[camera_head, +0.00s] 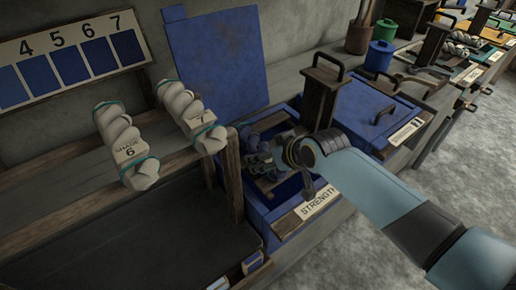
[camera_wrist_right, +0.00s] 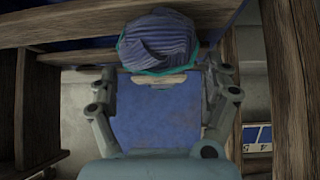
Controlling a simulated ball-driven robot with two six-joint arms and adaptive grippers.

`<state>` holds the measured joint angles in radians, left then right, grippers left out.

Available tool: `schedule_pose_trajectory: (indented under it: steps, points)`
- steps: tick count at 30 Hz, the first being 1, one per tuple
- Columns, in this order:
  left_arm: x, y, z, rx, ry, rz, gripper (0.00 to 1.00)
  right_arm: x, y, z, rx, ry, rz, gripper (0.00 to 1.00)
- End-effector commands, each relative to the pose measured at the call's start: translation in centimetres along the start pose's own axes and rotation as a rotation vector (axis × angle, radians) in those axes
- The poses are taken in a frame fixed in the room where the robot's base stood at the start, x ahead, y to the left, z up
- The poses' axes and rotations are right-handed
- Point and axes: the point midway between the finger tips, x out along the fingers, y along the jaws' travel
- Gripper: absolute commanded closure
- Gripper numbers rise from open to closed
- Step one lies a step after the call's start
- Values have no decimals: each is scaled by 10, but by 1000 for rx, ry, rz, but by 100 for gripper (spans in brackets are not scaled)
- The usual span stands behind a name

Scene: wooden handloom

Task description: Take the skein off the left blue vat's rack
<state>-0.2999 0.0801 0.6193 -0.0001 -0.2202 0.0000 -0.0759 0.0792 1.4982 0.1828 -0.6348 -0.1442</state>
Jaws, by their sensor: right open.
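The left blue vat (camera_head: 262,205) stands open, with its lid (camera_head: 218,60) raised behind it. A blue-striped skein (camera_wrist_right: 158,42) with a teal tie shows in the right wrist view, by the rack's wooden bars (camera_wrist_right: 60,28). In the head view the skein is hard to make out in the dark vat behind my gripper. My right gripper (camera_head: 262,161) is over the vat opening. In the wrist view its two fingers (camera_wrist_right: 162,80) are spread wide, with the skein just beyond and between the tips. I cannot tell whether they touch it. My left gripper is not in view.
A wooden post with a dark handle (camera_head: 323,88) rises beside the opening. A closed blue vat (camera_head: 375,110) stands to the right. Pale skeins (camera_head: 126,148) hang on a wooden rail at left, below a numbered shade board (camera_head: 70,57). Grey floor at right is clear.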

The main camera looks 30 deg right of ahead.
Motion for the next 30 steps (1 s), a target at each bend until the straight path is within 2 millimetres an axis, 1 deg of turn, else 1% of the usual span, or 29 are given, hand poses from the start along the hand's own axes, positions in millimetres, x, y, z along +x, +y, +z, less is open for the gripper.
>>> schedule_pose_trajectory:
  steps: [1,4,7,12,27,30]
  points:
    - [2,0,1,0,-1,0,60,9,0,0,1,-1,0,17]
    - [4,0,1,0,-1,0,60,19,0,1,1,-1,0,17]
    - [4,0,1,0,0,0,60,22,0,0,0,0,0,17]
    - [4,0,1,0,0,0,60,22,0,0,0,0,0,17]
    - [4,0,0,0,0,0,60,22,0,0,0,-1,0,83]
    - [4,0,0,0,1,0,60,22,0,0,0,1,1,83]
